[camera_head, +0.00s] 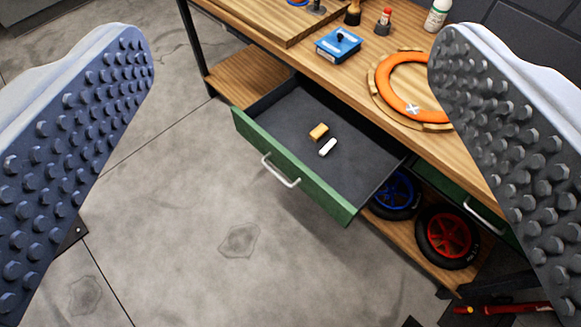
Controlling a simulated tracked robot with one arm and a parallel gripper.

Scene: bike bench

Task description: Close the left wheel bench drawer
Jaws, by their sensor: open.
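The left wheel bench drawer (243,124) has a green front and a dark grey inside, and it is pulled well out from under the wooden bench top (293,60). Its silver bar handle (281,171) is on the green front. A small orange-tan block (319,131) and a white piece (328,147) lie in the drawer. My gripper (291,65) is open and empty. Its two studded pads stand wide apart at the left and right sides of the picture, with the drawer showing between them. The pads appear apart from the drawer and handle.
A second green drawer (456,198) at right is partly hidden by my right pad. Blue (397,194) and red (446,236) wheels sit on the lower shelf. An orange ring (380,84) and a blue box (338,45) are on the bench top. Concrete floor (190,220) before the drawer is clear.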

